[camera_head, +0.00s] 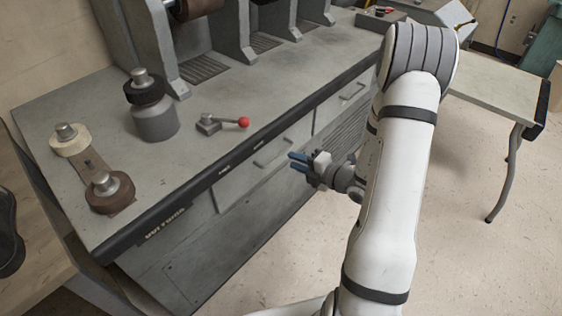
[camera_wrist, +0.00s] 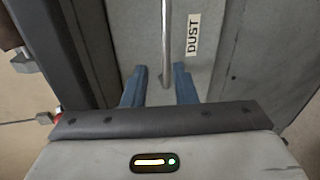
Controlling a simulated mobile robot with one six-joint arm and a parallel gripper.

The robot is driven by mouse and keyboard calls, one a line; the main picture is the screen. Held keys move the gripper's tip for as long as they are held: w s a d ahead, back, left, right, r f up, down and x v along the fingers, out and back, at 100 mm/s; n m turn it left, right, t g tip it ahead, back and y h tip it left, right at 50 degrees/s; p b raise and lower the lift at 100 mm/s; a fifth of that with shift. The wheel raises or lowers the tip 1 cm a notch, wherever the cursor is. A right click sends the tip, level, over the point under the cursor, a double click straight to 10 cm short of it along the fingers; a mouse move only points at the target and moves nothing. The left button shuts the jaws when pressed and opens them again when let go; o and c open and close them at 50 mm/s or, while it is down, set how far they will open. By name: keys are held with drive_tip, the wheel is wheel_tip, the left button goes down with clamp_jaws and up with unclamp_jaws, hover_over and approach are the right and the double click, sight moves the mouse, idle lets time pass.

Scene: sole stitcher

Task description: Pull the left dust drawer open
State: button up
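The left dust drawer (camera_head: 240,178) is a grey front under the bench top's dark edge, and it looks shut. Its bar handle (camera_head: 272,152) sticks out from the front. My gripper (camera_head: 293,161) is in front of this drawer, close to the handle and a little to its right in the head view. In the wrist view my blue fingers (camera_wrist: 158,90) are apart with nothing clamped. The metal handle (camera_wrist: 166,45) lines up with the gap between them, beside a DUST label (camera_wrist: 193,35). I cannot tell whether the handle lies between the fingertips in depth.
A second drawer with a handle (camera_head: 352,91) is farther right, above a vent grille (camera_head: 345,135). On the bench top stand a grey canister (camera_head: 156,120), a red-knobbed lever (camera_head: 243,122) and a spool bracket (camera_head: 95,170).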

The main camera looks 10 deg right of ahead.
sight(282, 155)
drive_tip(key=shift+m, duration=0.5)
drive_tip(key=x, duration=0.2)
drive_tip(key=b+x, duration=0.1)
drive_tip(key=x, duration=0.2)
drive_tip(key=d+x, duration=0.1)
drive_tip(key=x, duration=0.1)
drive_tip(key=shift+w+a+f, duration=0.25)
drive_tip(key=shift+w+f, duration=0.2)
drive_tip(key=shift+w, duration=0.05)
drive_tip(key=shift+c, duration=0.5)
clamp_jaws()
